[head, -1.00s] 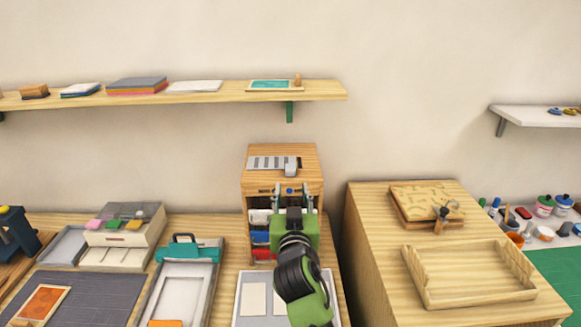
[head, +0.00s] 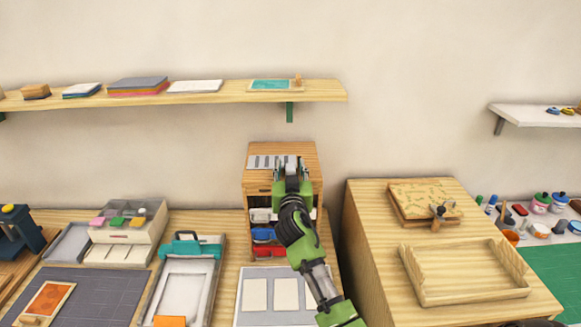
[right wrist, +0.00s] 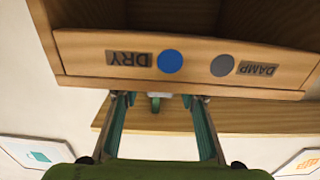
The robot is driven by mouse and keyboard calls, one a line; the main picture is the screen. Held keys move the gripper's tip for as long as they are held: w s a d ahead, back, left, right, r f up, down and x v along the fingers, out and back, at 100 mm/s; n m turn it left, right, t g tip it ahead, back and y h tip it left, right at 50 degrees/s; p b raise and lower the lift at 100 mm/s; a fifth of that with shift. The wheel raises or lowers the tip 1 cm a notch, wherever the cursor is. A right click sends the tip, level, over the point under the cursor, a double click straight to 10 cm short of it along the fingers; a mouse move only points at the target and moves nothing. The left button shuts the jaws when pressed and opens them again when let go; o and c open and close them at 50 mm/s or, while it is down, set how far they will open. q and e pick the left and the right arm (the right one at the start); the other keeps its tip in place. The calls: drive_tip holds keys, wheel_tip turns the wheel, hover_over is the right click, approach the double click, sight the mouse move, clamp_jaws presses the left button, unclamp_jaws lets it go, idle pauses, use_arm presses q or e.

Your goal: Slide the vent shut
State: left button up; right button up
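The vent (head: 262,161) is a row of grey slats on top of the wooden cabinet (head: 312,158), partly hidden by my right gripper. In the head view my right gripper (head: 291,162) is over the right part of the vent, where it covers the grey slider tab. In the right wrist view the gripper (right wrist: 157,98) has its fingers apart. A small pale piece, perhaps the tab, shows between them. I cannot tell if they touch it. The cabinet front (right wrist: 85,65) appears upside down there, with DRY and DAMP labels. My left gripper is not in view.
A wall shelf (head: 220,92) runs behind and above the cabinet. Colored pads sit in the cabinet's open front, with a board (head: 243,318) before it. A teal-clamped frame (head: 185,275) lies left. A wooden counter (head: 375,240) with a tray (head: 425,292) stands right.

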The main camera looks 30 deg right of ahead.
clamp_jaws()
drive_tip(key=shift+s+d+p, duration=0.25)
drive_tip(key=shift+s+d, duration=0.35)
drive_tip(key=shift+d, duration=0.4)
drive_tip(key=shift+s+d+p, duration=0.2)
drive_tip(key=shift+s+d, duration=0.4)
drive_tip(key=shift+d, duration=0.35)
unclamp_jaws()
drive_tip(key=shift+s+d, duration=0.1)
